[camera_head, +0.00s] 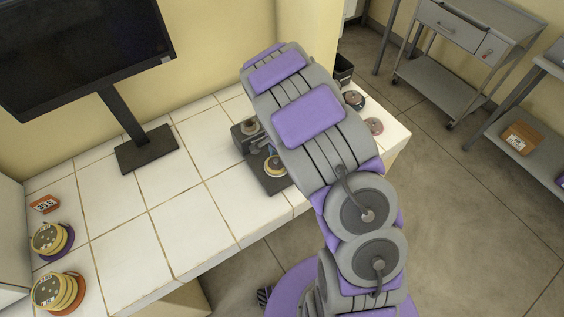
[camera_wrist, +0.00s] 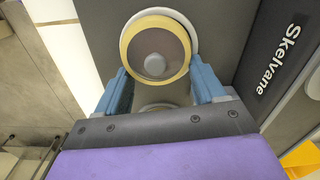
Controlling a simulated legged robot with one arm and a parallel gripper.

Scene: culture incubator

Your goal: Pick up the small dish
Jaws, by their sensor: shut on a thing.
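The small dish (camera_wrist: 155,50) is round with a yellow rim, a translucent grey-brown face and a grey spot at its middle. In the wrist view it sits between the two blue fingers of my gripper (camera_wrist: 160,84), which is shut on it. In the head view the dish (camera_head: 274,166) shows at the dark device (camera_head: 268,183), beside my arm. My arm hides much of the gripper there. I cannot tell whether the dish is clear of the pale round part behind it.
The device carries the word "Skelvane" (camera_wrist: 280,62). A monitor (camera_head: 146,150) stands on the white tiled counter (camera_head: 185,235). Stacked dishes (camera_head: 58,291) and an orange timer (camera_head: 44,203) are at the left. The counter's middle is clear.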

